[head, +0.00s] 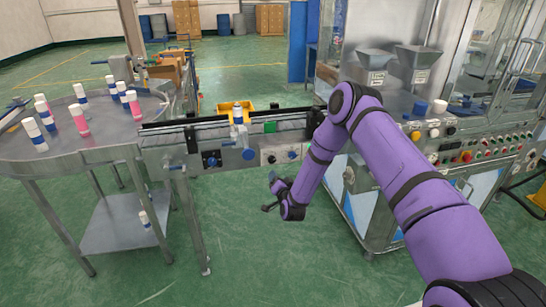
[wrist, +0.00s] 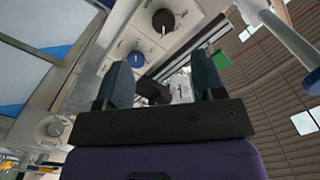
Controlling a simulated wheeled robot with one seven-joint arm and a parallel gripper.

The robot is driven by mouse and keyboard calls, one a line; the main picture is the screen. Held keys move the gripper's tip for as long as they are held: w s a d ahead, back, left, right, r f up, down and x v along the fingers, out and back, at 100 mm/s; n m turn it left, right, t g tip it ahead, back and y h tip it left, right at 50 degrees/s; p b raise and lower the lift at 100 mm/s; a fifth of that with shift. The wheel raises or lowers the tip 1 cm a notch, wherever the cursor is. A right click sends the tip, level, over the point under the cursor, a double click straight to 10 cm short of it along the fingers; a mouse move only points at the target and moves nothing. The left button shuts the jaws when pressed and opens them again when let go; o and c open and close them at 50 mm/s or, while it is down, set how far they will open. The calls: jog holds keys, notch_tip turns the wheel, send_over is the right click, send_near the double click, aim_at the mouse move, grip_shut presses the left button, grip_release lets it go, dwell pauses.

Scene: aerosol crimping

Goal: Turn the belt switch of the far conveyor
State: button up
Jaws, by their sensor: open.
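The conveyor (head: 225,130) runs across the middle of the head view, with several knobs on its front side. A pale switch box (head: 280,152) there carries a dark knob (head: 271,159) and a small blue knob (head: 292,155). I cannot tell which knob is the belt switch. My gripper (head: 270,192) is open and empty, below and in front of this box. In the wrist view, my two fingers (wrist: 162,80) stand apart. A black round knob (wrist: 163,19) and a blue knob (wrist: 136,58) show on a pale panel beyond them, not touched.
A round steel table (head: 75,140) with several pink-and-white and blue-and-white cans stands at the left. A machine with a button panel (head: 480,152) stands at the right, behind my arm. The green floor below my gripper is clear.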

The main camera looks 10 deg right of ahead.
aim_at(272, 160)
jog(key=w+n, duration=0.1)
jog(key=w, duration=0.2)
jog(key=w+n, duration=0.1)
jog(key=w, duration=0.3)
jog(key=w+r+n, duration=0.1)
jog(key=w, duration=0.3)
jog(key=shift+d, duration=0.15)
jog(key=c, duration=0.9)
